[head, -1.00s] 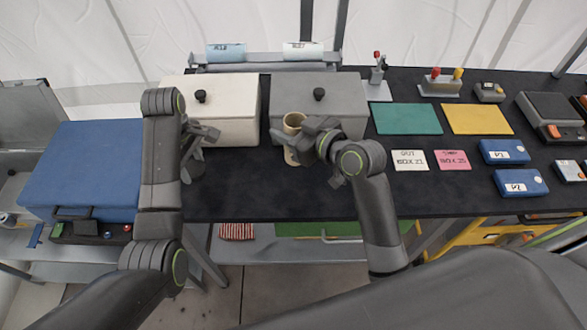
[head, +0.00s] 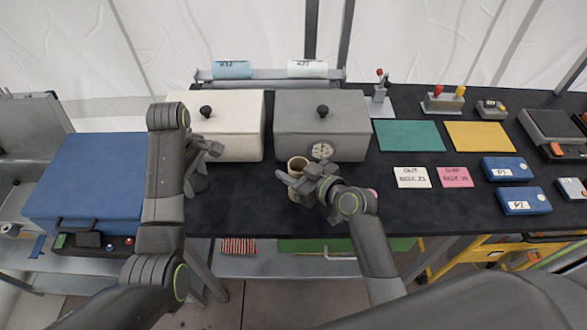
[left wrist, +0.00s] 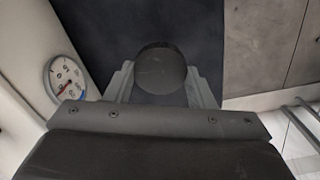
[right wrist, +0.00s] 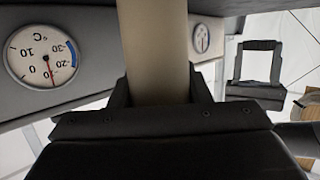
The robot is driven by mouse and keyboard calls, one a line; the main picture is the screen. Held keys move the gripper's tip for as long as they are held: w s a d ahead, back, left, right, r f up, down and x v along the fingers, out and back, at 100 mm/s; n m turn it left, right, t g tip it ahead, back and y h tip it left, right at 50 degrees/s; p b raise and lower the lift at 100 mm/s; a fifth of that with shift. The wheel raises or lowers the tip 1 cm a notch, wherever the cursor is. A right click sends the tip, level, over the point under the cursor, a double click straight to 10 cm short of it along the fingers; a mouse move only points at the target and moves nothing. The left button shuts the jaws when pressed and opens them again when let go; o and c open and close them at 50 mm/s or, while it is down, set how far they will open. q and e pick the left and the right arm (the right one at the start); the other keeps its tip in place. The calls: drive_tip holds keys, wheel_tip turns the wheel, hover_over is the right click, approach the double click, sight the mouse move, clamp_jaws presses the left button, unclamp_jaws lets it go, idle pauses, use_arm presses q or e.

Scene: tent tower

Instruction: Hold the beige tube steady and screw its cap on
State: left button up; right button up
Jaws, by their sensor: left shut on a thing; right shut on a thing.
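The beige tube (head: 297,165) is in front of the grey box, its round open mouth facing up in the head view. My right gripper (head: 298,186) is shut on it; the right wrist view shows the beige tube (right wrist: 153,50) between the fingers. I cannot tell whether its lower end touches the table. My left gripper (head: 207,150) is in front of the white box, left of the tube and apart from it. It is shut on a dark round cap (left wrist: 161,70), seen between its fingers in the left wrist view.
The white box (head: 232,110) and the grey box (head: 345,115) with a dial (head: 322,151) stand behind the grippers. A blue case (head: 85,180) is at the left. White (head: 412,177) and pink (head: 455,177) cards lie to the right. The dark table between the grippers is clear.

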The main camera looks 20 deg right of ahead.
use_arm(q)
drive_tip(key=shift+f, duration=0.2)
use_arm(e)
drive_tip(key=shift+f, duration=0.2)
use_arm(q)
drive_tip(key=shift+r, duration=0.1)
use_arm(e)
drive_tip(key=o, duration=1.4)
use_arm(q)
drive_tip(key=shift+r, duration=0.15)
use_arm(e)
drive_tip(key=shift+r, duration=0.25)
use_arm(q)
wheel_tip(320, 180, down, 2)
drive_tip(key=shift+f+b, duration=0.2)
drive_tip(key=shift+b, duration=1)
use_arm(e)
drive_tip(key=shift+v, duration=6)
